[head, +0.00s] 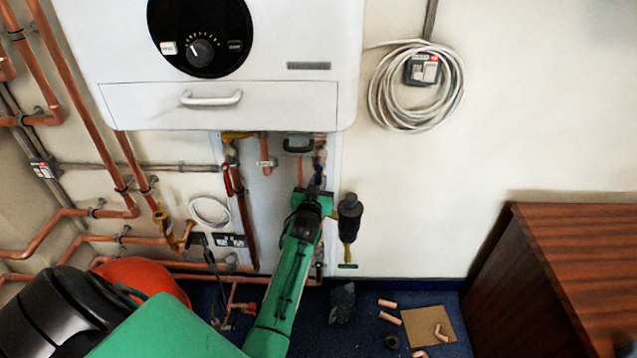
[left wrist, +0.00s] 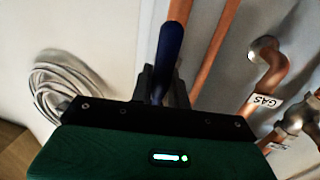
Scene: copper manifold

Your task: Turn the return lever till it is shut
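The return lever (head: 318,174) is a dark blue handle under the boiler, at the right end of the pipe row. It stands large in the left wrist view (left wrist: 168,45), running down between my gripper's fingers. My left gripper (head: 314,187) reaches up to it on the green arm. In the left wrist view its two dark fingers (left wrist: 163,88) lie close on either side of the handle and appear shut on it. The valve body behind the lever is mostly hidden. My right gripper is not in view.
The white boiler (head: 220,105) hangs just above. A red lever (head: 228,180) and copper pipes are left of my gripper. A wooden cabinet (head: 570,270) stands at right. Pipe offcuts (head: 389,318) lie on the floor.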

